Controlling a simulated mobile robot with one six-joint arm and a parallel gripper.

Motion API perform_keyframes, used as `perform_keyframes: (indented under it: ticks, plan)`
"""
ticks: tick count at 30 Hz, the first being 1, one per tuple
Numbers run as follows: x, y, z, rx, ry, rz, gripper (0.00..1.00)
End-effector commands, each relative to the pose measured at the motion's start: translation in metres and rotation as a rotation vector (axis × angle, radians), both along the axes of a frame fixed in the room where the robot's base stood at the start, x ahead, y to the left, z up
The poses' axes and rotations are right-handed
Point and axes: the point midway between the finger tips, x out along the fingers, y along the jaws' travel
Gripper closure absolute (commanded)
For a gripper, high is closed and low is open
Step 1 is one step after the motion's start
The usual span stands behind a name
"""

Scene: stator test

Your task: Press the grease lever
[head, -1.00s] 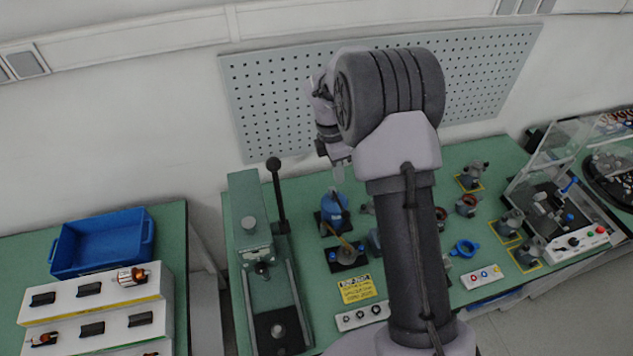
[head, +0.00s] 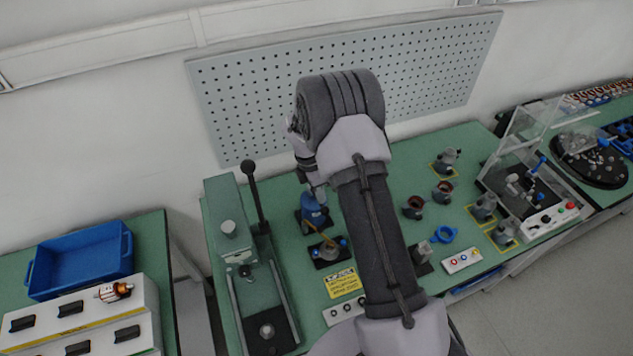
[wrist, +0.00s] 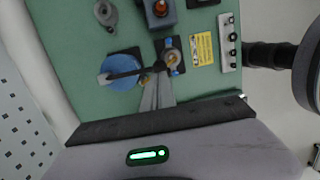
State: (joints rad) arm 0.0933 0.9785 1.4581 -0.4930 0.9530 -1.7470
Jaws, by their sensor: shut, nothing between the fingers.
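The grease unit is a blue rounded pot (head: 314,211) on a dark base, on the green bench below my gripper. In the wrist view the pot (wrist: 118,71) is a blue disc seen from above. In the head view my gripper (head: 319,193) shows just above the pot, partly hidden by my wrist.
A green press (head: 240,260) with a tall black-knobbed handle (head: 254,190) stands left of the pot. A yellow label (head: 341,284) and a button strip lie in front. Motor housings (head: 413,206) stand to the right. A pegboard (head: 350,85) is behind.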

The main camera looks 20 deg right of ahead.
Motion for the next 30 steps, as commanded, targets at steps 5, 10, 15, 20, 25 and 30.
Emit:
perform_keyframes:
  ticks: [5,10,15,20,25,30]
  plan:
    - [-0.003,-0.004,-0.025,0.0,0.0,0.0,1.0]
    - [-0.003,-0.006,-0.033,0.0,-0.001,0.0,1.0]
    - [-0.004,-0.006,-0.034,0.0,-0.001,0.0,1.0]
    - [-0.004,-0.006,-0.035,0.0,-0.001,0.001,1.0]
    - [-0.009,-0.006,-0.056,0.0,0.002,0.001,1.0]
    - [-0.015,-0.006,-0.087,0.0,0.002,0.001,1.0]
